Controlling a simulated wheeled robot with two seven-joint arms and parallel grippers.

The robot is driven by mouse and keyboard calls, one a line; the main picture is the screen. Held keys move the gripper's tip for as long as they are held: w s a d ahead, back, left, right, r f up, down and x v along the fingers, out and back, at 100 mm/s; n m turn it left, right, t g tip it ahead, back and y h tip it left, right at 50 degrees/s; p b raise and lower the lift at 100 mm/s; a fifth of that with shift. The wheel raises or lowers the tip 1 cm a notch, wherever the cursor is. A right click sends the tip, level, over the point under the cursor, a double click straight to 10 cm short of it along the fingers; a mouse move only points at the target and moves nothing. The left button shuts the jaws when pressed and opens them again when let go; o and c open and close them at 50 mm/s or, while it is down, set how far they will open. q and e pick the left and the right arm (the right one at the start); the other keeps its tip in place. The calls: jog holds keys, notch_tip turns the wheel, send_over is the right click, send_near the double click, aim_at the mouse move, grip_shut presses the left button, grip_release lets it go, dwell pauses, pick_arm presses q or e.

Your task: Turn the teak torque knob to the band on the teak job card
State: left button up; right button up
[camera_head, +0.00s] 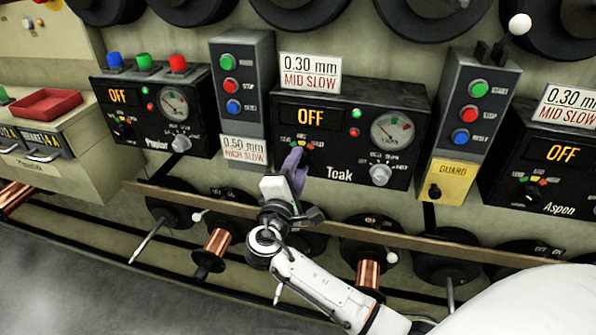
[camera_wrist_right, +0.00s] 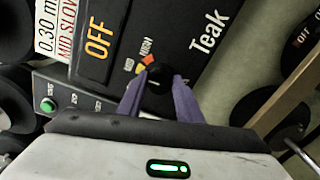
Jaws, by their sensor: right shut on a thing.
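The black Teak panel (camera_head: 335,176) stands in the middle of the head view, its display reading OFF. The job card (camera_head: 310,70) above it reads 0.30 mm MID SLOW. My right gripper (camera_head: 299,152) is at the panel's lower left. In the right wrist view its two purple fingers (camera_wrist_right: 157,86) are shut on the black torque knob (camera_wrist_right: 156,76), one on each side. Coloured marks and the words MID and HIGH show beside the knob; the fingers hide some of the scale. The knob's pointer is too small to read surely. My left gripper is not in view.
A grey dial knob (camera_head: 380,174) sits below the Teak gauge. Button boxes (camera_head: 243,85) and (camera_head: 475,110) flank the panel. Poplar and Aspen panels stand to either side. A wooden rail (camera_head: 400,240) and several spools run below.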

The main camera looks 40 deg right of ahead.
jog(key=shift+m, duration=0.4)
jog(key=o, duration=1)
jog(key=shift+o, duration=0.2)
jog(key=shift+s+a, duration=0.1)
jog(key=shift+a, duration=0.05)
jog(key=v, duration=1)
jog(key=shift+b, duration=0.4)
jog(key=shift+s, duration=0.1)
